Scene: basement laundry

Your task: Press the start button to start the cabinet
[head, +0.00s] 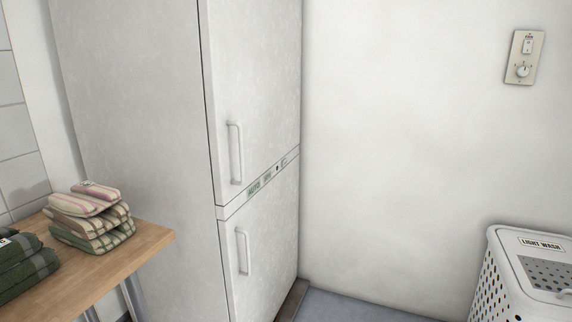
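A tall white cabinet (130,110) stands left of centre against the wall. It has an upper door (262,80) and a lower door (270,240), both shut, each with a white vertical handle. A narrow control strip (260,182) runs between the doors, with small greenish labelled areas and a dark round spot (277,168) near its right part. The marks are too small to read surely, and I cannot tell which one is the start button. Neither of my grippers is in view.
A wooden table (150,240) with folded striped towels (90,215) and dark green towels (22,265) stands at the lower left, near the cabinet. A white "LIGHT WASH" hamper (505,270) stands at the lower right. A switch plate (524,56) is on the wall. Some blue-grey floor (345,305) is clear.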

